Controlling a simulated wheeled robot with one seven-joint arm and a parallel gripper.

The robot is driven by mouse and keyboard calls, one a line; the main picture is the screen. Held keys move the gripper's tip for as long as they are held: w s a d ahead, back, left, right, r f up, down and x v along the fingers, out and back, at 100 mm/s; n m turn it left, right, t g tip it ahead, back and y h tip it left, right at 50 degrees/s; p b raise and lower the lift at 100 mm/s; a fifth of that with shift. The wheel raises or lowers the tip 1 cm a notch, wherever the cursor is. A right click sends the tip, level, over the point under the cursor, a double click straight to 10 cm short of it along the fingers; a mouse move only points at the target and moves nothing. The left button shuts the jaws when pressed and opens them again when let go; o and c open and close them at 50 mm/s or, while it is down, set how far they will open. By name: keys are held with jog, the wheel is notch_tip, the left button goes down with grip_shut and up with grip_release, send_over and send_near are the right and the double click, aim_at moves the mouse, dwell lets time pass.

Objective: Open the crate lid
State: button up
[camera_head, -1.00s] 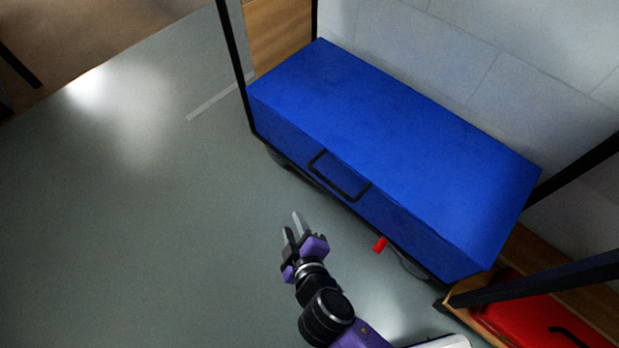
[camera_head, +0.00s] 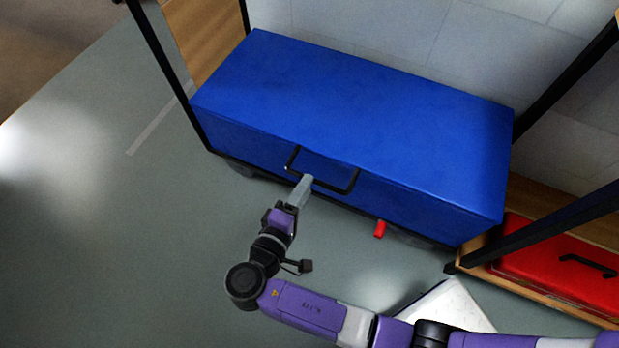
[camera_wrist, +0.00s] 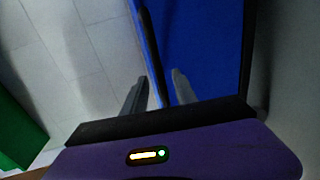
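The blue crate (camera_head: 350,100) sits low inside a black-framed rack, its lid down. A black U-shaped handle (camera_head: 322,187) juts from its front. My gripper (camera_head: 303,184) is at the left part of this handle, pointing toward the crate front. In the wrist view my gripper (camera_wrist: 160,92) has its two grey fingers apart. The crate's blue face (camera_wrist: 205,45) fills the area beyond them, and a dark bar, likely the handle (camera_wrist: 151,50), runs down between the fingertips. Whether a finger touches it I cannot tell.
A red latch-like piece (camera_head: 380,229) hangs under the crate front. A red case (camera_head: 560,262) with a black handle lies on a wooden shelf at the right. Black rack posts (camera_head: 168,75) flank the crate. Grey floor (camera_head: 110,250) at the left is clear.

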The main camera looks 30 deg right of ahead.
jog(key=shift+b+x, duration=0.45)
jog(key=shift+x, duration=1.55)
grip_shut()
